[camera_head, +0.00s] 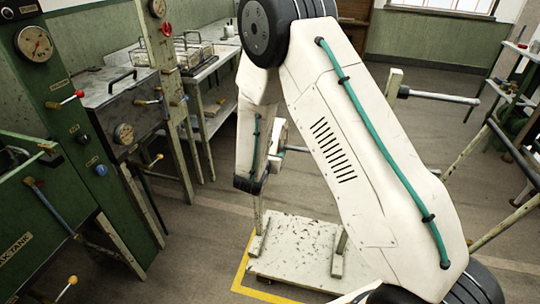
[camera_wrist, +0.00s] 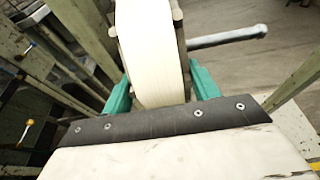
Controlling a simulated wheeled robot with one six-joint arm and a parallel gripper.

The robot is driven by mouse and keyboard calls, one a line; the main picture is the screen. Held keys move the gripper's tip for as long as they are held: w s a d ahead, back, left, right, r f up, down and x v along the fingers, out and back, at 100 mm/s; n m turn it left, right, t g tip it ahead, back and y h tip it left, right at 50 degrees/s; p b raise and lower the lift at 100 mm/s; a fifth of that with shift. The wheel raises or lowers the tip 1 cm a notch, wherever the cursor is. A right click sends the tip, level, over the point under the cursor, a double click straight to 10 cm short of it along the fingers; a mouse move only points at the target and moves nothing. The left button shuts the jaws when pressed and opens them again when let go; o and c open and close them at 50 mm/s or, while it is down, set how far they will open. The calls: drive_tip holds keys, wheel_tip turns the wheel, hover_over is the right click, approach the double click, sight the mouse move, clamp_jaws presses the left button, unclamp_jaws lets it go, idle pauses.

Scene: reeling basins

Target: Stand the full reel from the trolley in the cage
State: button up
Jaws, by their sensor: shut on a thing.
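In the wrist view, the full reel (camera_wrist: 150,50) is a broad cream band with dull wooden bars at its sides. My gripper (camera_wrist: 161,88) has its teal fingers on both sides of the reel and is shut on it. A pale grey peg (camera_wrist: 228,37) sticks out to the right behind the reel; I cannot tell whether the reel is still on it. In the head view, my arm hides most of the reel and gripper. The trolley (camera_head: 290,267) appears to be the chipped white base with posts. A wire rack (camera_head: 185,52), possibly the cage, stands on the back bench.
Green machine panels (camera_head: 75,130) with gauges and coloured levers stand close on the left. A post with a grey peg (camera_head: 440,95) stands right of my arm. A shelf rack (camera_head: 505,85) is at far right. Yellow floor tape (camera_head: 240,265) edges the white base. Open floor lies behind.

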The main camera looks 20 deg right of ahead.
drive_tip(key=shift+d+r, duration=0.1)
drive_tip(key=shift+r, duration=0.05)
drive_tip(key=s+d, duration=0.8)
drive_tip(key=d, duration=0.3)
idle(1.1)
drive_tip(key=shift+s+d, duration=0.1)
drive_tip(key=shift+d, duration=0.05)
drive_tip(key=s+d, duration=0.4)
drive_tip(key=d, duration=0.2)
drive_tip(key=shift+s+d, duration=0.25)
drive_tip(key=shift+s, duration=0.15)
idle(0.3)
drive_tip(key=shift+w, duration=0.1)
idle(0.4)
